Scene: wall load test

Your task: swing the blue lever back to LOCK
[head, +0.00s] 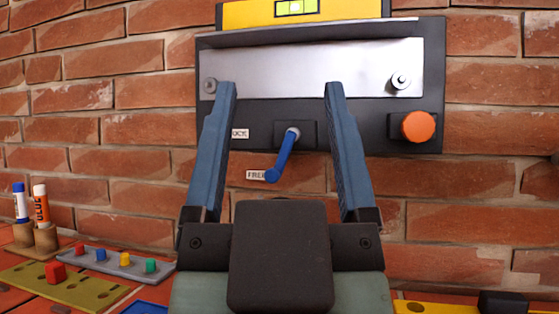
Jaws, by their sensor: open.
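The blue lever (284,155) hangs from a dark pivot block on the black wall panel (218,115). It points down and slightly left, its end beside a white label (256,175) that reads FREE in part. Another white label (240,133), reading LOCK in part, sits higher and to the left of the pivot. My gripper (280,90) is open, with its two blue fingers to the left and right of the lever in the picture. No finger is seen touching the lever. How far the fingers are from the panel is hard to tell.
The panel carries a silver plate (300,75) with bolts and an orange knob (418,126) at right. A yellow level (270,13) sits on top. Lower left are glue sticks (41,205), a grey peg strip (105,262) and a green board (75,290). Brick wall surrounds the panel.

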